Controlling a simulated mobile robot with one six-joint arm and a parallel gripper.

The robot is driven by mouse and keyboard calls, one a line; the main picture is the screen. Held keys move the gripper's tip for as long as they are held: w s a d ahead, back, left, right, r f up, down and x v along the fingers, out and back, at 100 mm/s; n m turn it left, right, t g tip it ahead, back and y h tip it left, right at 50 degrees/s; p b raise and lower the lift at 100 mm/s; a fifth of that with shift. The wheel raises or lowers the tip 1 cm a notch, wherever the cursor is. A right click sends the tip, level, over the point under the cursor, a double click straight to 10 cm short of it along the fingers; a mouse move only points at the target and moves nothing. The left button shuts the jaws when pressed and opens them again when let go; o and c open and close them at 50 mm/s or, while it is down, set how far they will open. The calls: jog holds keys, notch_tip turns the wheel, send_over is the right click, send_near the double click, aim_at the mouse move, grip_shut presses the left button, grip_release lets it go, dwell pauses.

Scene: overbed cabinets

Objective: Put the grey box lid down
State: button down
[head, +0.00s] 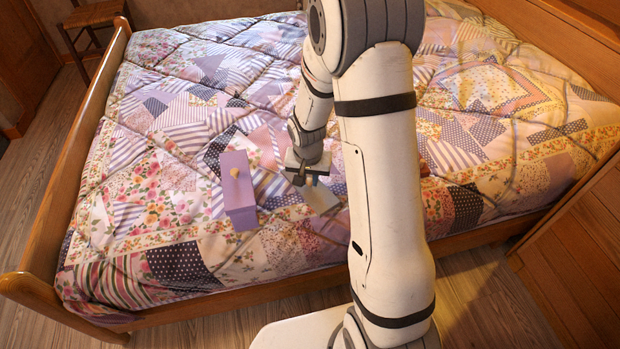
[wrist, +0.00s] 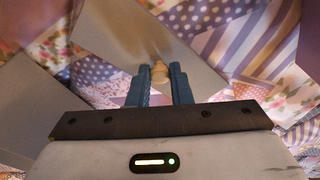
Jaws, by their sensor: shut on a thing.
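The grey box lid (wrist: 112,38) is a flat grey panel with a small wooden knob (wrist: 160,73). My gripper (wrist: 162,84) is shut on the knob, with one blue finger on each side of it. In the head view, my gripper (head: 305,178) is over the bed, and the lid (head: 321,199) shows just below and right of it, tilted and partly hidden by my arm. I cannot tell whether the lid touches the quilt. Another flat grey surface (wrist: 32,108) lies at the left of the wrist view; I cannot tell what it belongs to.
A purple box (head: 238,190) with a round yellowish knob on top stands on the quilt, left of my gripper. The patchwork quilt (head: 180,200) is wide and mostly clear, with folds. A wooden bed rail (head: 75,165) edges the left. A small reddish thing (head: 424,160) shows beside my arm.

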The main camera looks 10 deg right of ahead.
aim_at(308, 191)
jog(key=shift+f, duration=0.2)
jog(key=c, duration=1.3)
grip_release()
jog(key=shift+r, duration=0.1)
notch_tip(308, 191, up, 12)
jog(key=s+p, duration=0.2)
jog(key=p, duration=0.2)
jog(key=s+r+n, duration=0.1)
jog(key=s+r, duration=0.2)
jog(key=s, duration=0.3)
jog(key=s+r+n, duration=0.2)
jog(key=s+r, duration=0.2)
jog(key=s, duration=0.2)
jog(key=s+r+n, duration=0.1)
jog(key=s+r, duration=0.3)
jog(key=s, duration=0.2)
jog(key=shift+s+d+n+y, duration=0.2)
jog(key=shift+s+n+y, duration=0.1)
jog(key=shift+s+y, duration=0.1)
